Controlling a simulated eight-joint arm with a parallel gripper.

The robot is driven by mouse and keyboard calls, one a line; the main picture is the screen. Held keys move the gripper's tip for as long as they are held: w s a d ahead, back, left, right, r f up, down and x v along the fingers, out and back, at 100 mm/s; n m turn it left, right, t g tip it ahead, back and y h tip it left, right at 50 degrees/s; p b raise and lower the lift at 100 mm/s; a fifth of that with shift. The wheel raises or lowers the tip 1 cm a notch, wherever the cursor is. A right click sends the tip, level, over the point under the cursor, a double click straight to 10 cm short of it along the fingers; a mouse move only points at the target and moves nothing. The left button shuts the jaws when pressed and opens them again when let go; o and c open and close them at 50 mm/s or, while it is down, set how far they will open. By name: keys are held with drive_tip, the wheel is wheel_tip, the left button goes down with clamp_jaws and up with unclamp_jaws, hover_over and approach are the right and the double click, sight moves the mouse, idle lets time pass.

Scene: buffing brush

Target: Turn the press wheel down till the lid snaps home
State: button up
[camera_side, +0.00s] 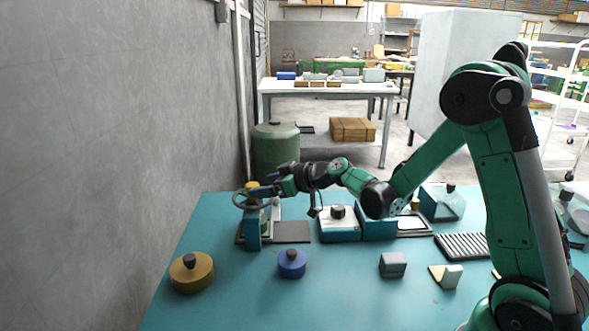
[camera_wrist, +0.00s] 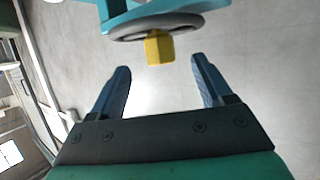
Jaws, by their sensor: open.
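The press has a teal frame (camera_side: 253,236) and stands at the left back of the table. Its grey wheel (camera_side: 239,203) sits on top and also shows at the top of the wrist view (camera_wrist: 190,22). A yellow grip (camera_wrist: 159,48) stands out from the wheel's rim. My gripper (camera_wrist: 160,66) is open and empty, its fingers apart on either side of the grip's line. The grip appears just ahead of the fingertips, and contact cannot be told. In the side view my gripper reaches the wheel from the right. The lid inside the press cannot be made out.
A yellow round pot (camera_side: 191,273) and a blue round pot (camera_side: 292,264) stand in front of the press. A teal box with a black knob (camera_side: 340,224) stands to its right. Small grey blocks (camera_side: 393,265) lie further right. A grey wall borders the left side.

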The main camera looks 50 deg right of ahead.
sight(257, 186)
drive_tip(key=shift+s+d+r, duration=0.2)
drive_tip(key=shift+s+r, duration=0.1)
drive_tip(key=shift+s, duration=0.35)
drive_tip(key=shift+w+a+f+m+h, duration=0.3)
drive_tip(key=shift+w+f+m, duration=0.1)
drive_tip(key=shift+w, duration=0.45)
drive_tip(key=shift+w+a+f+m+h, duration=0.15)
drive_tip(key=shift+w+f+m+h, duration=0.2)
drive_tip(key=shift+w, duration=0.55)
drive_tip(key=shift+w+a+f+m+h, duration=0.3)
drive_tip(key=shift+w+m, duration=0.15)
drive_tip(key=shift+w, duration=0.4)
